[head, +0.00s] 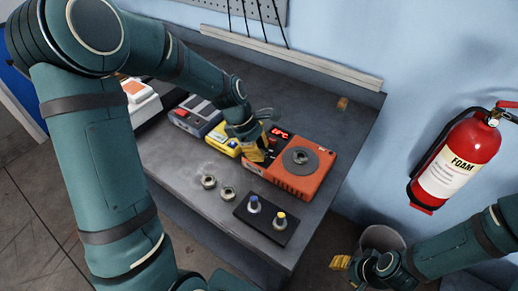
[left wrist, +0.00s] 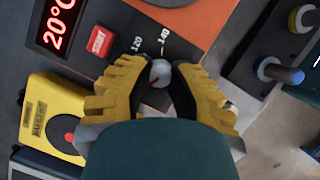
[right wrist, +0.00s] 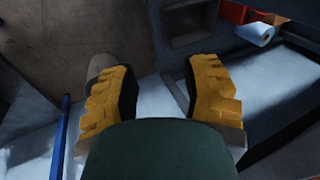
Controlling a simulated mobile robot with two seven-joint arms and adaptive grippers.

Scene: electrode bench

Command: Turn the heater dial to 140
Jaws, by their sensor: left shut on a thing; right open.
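The orange heater (head: 296,178) sits on the bench, with a round plate on top and a black front panel. Its dial (left wrist: 160,73) is a small pale knob in the left wrist view, with the printed labels 120 and 140 beside it. My left gripper (left wrist: 160,80) is shut on the dial, one yellow finger on each side; it also shows over the panel in the head view (head: 260,156). I cannot tell which number the dial's mark points at. The display (left wrist: 58,22) shows 20°C, next to a red START button (left wrist: 99,41). My right gripper (right wrist: 162,85) is open and empty, away from the heater.
A yellow device (head: 224,139) stands left of the heater, with a blue-grey one (head: 195,116) beyond. A black holder (head: 260,229) with two posts and two small round parts are in front. A grey bin (head: 382,238) is near my right gripper. A fire extinguisher (head: 457,155) hangs at right.

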